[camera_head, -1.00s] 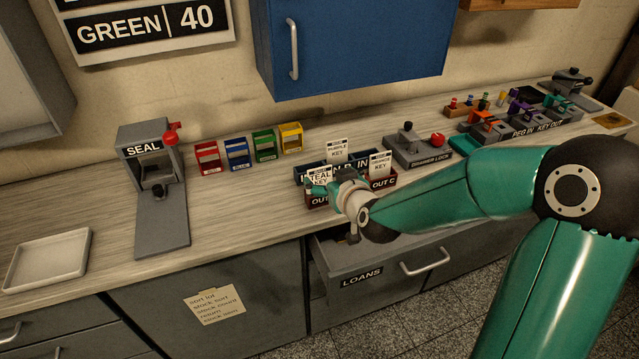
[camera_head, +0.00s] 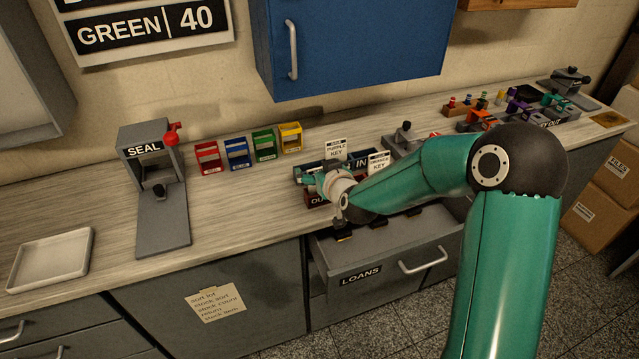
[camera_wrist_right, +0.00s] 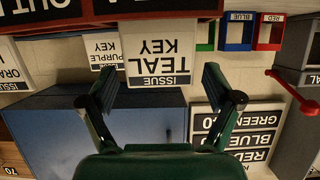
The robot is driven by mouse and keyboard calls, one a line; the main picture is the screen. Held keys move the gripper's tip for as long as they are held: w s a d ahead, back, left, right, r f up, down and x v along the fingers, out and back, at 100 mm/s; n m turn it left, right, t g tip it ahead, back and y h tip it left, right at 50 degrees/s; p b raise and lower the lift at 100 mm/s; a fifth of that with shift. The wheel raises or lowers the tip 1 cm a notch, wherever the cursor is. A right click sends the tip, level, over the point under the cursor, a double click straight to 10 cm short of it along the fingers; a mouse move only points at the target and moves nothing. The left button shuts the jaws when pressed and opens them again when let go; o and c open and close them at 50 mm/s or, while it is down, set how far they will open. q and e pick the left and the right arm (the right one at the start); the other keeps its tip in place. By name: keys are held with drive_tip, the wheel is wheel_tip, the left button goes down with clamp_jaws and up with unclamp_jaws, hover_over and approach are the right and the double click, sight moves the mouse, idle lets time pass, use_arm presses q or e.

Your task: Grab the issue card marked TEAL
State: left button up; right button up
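The white TEAL KEY issue card (camera_wrist_right: 158,52) shows upside down in the right wrist view, ahead of and between my fingertips. My right gripper (camera_wrist_right: 159,80) is open, with a finger on either side of the card and a gap to each edge. In the head view my right gripper (camera_head: 318,183) is at the OUT racks, and its hand hides the TEAL card. The PURPLE KEY card (camera_head: 336,149) and the ORANGE KEY card (camera_head: 379,161) stand nearby in the racks. My left gripper is not in view.
The LOANS drawer (camera_head: 375,270) is open below the racks. The SEAL press (camera_head: 160,190) and a white tray (camera_head: 50,260) are on the left. Coloured bins, including a green bin (camera_head: 264,146), line the wall. A blue cabinet (camera_head: 360,50) hangs above.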

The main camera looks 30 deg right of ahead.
drive_tip(key=c, duration=0.8)
drive_tip(key=shift+r, duration=0.1)
drive_tip(key=shift+c, duration=0.2)
